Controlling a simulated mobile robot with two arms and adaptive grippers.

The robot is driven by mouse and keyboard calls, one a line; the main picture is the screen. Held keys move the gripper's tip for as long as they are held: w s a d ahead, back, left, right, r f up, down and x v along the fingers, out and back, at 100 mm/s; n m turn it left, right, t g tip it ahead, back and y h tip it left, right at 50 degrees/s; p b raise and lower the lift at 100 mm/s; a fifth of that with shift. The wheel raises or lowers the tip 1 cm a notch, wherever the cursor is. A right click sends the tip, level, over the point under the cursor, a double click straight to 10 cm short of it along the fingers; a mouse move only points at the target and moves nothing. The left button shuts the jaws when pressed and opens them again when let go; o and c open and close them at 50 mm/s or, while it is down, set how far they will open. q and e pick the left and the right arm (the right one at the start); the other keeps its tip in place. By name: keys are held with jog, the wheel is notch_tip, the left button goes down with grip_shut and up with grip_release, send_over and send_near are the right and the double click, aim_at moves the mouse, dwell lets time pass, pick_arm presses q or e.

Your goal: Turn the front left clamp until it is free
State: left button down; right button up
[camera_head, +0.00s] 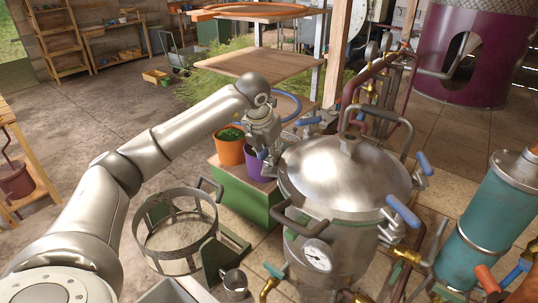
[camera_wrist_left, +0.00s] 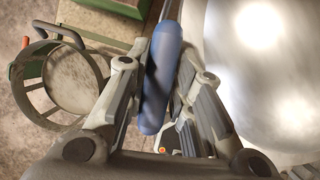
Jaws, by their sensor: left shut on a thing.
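The steel still pot (camera_head: 345,180) stands right of centre in the head view, its domed lid closed. My left gripper (camera_head: 268,150) is at the left side of the lid and points down. In the left wrist view my left gripper (camera_wrist_left: 160,90) is shut on the blue handle of a clamp (camera_wrist_left: 164,60), which lies lengthwise between the fingers. The clamp's metal part is hidden. In the head view the gripper covers this clamp. Other blue-handled clamps show at the lid's front right (camera_head: 403,211), right (camera_head: 422,163) and back left (camera_head: 308,121). My right gripper is not in view.
A wire-framed basket (camera_head: 178,232) on a green stand is left of the pot.

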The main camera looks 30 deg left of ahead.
pick_arm(q)
jog(key=n+y, duration=0.1)
jog(key=n, duration=0.1)
jog(key=n+b, duration=0.1)
jog(key=n, duration=0.1)
jog(key=shift+w+a+r+g+y, duration=0.1)
jog(key=shift+w+r+g+y, duration=0.1)
jog(key=shift+g+y, duration=0.2)
jog(key=shift+n, duration=0.5)
jog(key=shift+s, duration=0.1)
jog(key=c, duration=1.3)
grip_release()
jog(key=shift+s+f, duration=0.1)
